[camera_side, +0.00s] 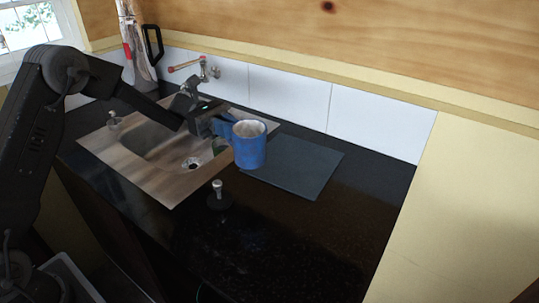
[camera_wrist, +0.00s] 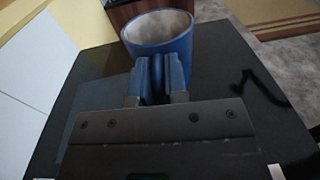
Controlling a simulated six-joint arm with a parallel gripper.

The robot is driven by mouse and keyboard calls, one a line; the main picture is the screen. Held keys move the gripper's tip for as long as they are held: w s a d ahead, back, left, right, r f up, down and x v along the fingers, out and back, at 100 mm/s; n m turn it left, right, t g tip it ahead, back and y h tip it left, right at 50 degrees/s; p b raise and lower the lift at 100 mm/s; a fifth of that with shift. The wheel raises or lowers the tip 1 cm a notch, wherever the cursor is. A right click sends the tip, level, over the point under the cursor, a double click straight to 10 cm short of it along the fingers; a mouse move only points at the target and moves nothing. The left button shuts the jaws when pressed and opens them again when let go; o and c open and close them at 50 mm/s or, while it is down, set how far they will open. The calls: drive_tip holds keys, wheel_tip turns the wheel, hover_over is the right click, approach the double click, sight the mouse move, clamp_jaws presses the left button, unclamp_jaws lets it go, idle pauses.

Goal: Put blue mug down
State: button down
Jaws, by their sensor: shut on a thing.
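The blue mug (camera_side: 249,147) is upright, with a pale inside. My gripper (camera_side: 226,127) is shut on the mug's handle from the mug's left side in the side view. In the wrist view the mug (camera_wrist: 163,32) stands ahead of the fingers, and my gripper (camera_wrist: 157,78) pinches the handle between its two fingers. The mug overlaps the left part of the dark blue-grey mat (camera_side: 300,166) in the side view. It appears held above the counter, but I cannot tell the exact height of its base.
A sink (camera_side: 155,150) with a tap lies left of the mug. A small silver-topped dark object (camera_side: 217,195) stands on the black counter (camera_side: 290,240) in front of the sink. A white tiled wall (camera_side: 300,98) runs behind. The mat's right part and the front counter are clear.

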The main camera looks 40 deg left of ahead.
drive_tip(key=w+a+n+t+y, duration=0.1)
drive_tip(key=w+a+n+t, duration=0.3)
drive_tip(key=w+t, duration=0.55)
drive_tip(key=n+g, duration=0.1)
drive_tip(key=n, duration=0.1)
hover_over(289, 165)
drive_tip(key=shift+f, duration=5)
drive_tip(key=shift+f, duration=0.15)
drive_tip(key=c, duration=1.1)
unclamp_jaws()
drive_tip(key=shift+c, duration=0.2)
